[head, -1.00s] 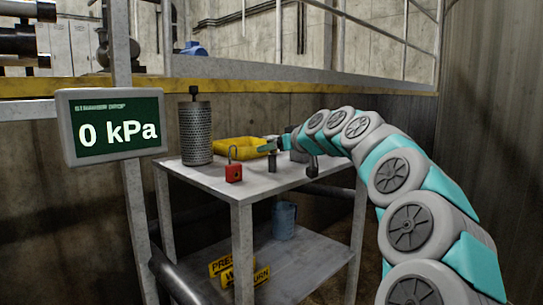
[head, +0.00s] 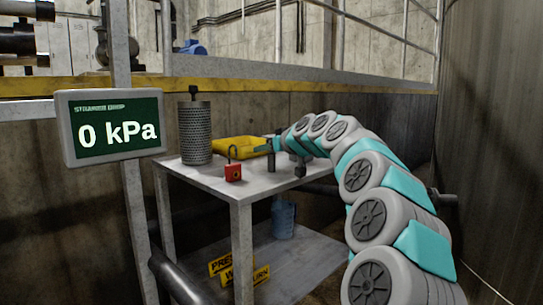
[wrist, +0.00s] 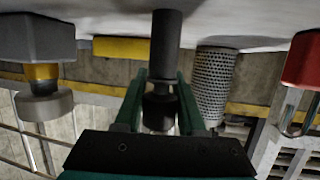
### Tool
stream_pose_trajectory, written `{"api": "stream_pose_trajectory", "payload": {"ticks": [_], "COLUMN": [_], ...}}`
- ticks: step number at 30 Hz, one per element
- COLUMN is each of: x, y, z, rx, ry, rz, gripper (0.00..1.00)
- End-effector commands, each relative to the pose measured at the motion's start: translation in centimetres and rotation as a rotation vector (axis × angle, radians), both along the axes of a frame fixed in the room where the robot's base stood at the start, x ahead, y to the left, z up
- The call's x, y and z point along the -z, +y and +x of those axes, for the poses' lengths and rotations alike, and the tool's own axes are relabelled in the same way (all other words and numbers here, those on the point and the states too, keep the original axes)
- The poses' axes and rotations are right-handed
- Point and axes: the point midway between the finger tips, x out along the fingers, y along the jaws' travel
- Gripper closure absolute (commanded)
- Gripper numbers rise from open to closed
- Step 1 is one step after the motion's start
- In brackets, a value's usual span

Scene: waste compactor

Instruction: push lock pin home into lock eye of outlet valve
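A dark cylindrical pin (head: 271,161), which I take for the lock pin, stands upright on the table, near my gripper (head: 277,145) in the head view. The wrist view is upside down; there the pin's dark body (wrist: 166,45) lies at the tips of my gripper (wrist: 161,78), with a black knob-like part (wrist: 158,111) between the green fingers. The fingers are apart, with slim gaps beside the knob; whether a tip touches the pin is unclear. I cannot make out a lock eye or identify the outlet valve.
A metal table (head: 208,182) holds a red padlock (head: 233,173), a perforated cylinder (head: 195,134) and a yellow folded bundle (head: 238,146). A grey block (wrist: 36,38) with a yellow band and knob is beside the pin. A blue jug (head: 284,222) stands on the lower shelf.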

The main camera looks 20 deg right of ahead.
Motion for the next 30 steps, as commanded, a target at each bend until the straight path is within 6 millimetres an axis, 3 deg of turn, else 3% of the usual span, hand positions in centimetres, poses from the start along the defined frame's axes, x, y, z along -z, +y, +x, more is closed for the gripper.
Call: {"api": "stream_pose_trajectory", "payload": {"ticks": [1,9,22,26,30], "x": [0.0,0.0,-0.3,-1.9,-4.7], "y": [0.0,0.0,0.1,0.3,1.0], "z": [0.0,0.0,0.0,-0.4,-1.0], "rx": [0.000,0.000,0.000,-0.001,-0.002], "ry": [0.000,0.001,0.000,0.000,-0.001], "rz": [0.000,0.000,0.000,0.000,-0.001], "gripper": [0.70,1.00,1.00,1.00,1.00]}}
